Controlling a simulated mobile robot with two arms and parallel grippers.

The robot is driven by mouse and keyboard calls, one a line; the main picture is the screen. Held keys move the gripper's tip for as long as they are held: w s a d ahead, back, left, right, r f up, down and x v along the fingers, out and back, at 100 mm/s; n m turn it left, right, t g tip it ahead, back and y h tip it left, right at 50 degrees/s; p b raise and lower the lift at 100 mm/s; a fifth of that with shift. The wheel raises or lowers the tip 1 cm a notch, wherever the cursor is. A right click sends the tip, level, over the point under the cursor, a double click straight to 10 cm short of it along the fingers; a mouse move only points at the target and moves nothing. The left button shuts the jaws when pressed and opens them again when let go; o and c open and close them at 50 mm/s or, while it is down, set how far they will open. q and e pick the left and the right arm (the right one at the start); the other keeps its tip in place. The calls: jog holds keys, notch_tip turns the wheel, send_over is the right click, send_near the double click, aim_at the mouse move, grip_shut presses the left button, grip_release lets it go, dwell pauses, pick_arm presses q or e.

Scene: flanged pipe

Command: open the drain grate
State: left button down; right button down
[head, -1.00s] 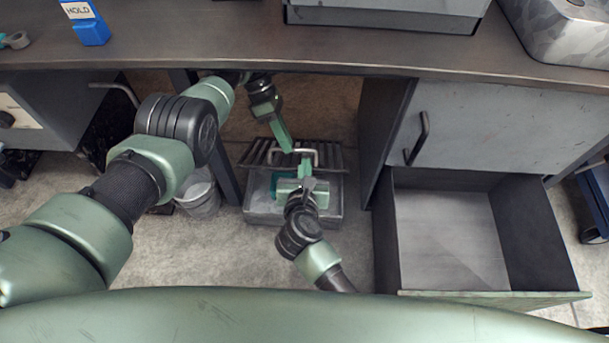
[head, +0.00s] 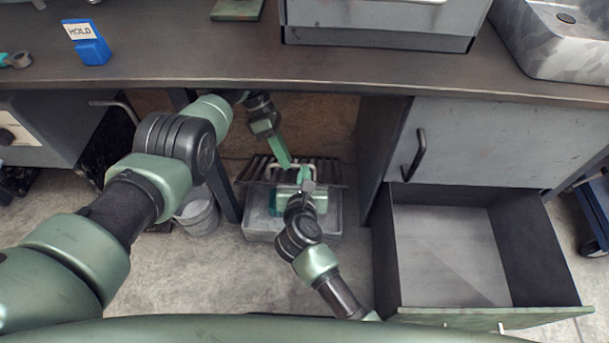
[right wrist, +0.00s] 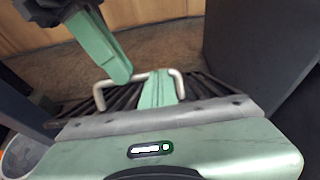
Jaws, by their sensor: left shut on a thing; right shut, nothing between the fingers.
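The drain grate (head: 325,172), a row of dark slats with a pale bent handle (head: 312,164), is at the back of a grey box (head: 325,222) on the floor under the counter. It looks tilted up from the box, but I cannot tell the angle. My left gripper (head: 288,164) reaches down from behind and is shut on the handle's left part. The handle (right wrist: 103,90) also shows in the right wrist view. My right gripper (head: 304,180) is shut and empty, in front of the slats near the handle; its fingers partly hide the grate.
An open drawer (head: 440,295) juts out to the right of the box, below a closed cabinet front (head: 490,150). A bucket (head: 198,215) stands to the left by a dark table leg (head: 225,200). The counter edge (head: 330,85) runs overhead. Floor in front is clear.

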pick_arm(q)
jog(key=c, duration=1.5)
grip_release()
jog(key=shift+s+f, duration=0.2)
pick_arm(e)
jog(key=shift+w+r, duration=0.15)
pick_arm(q)
jog(key=shift+o, duration=0.2)
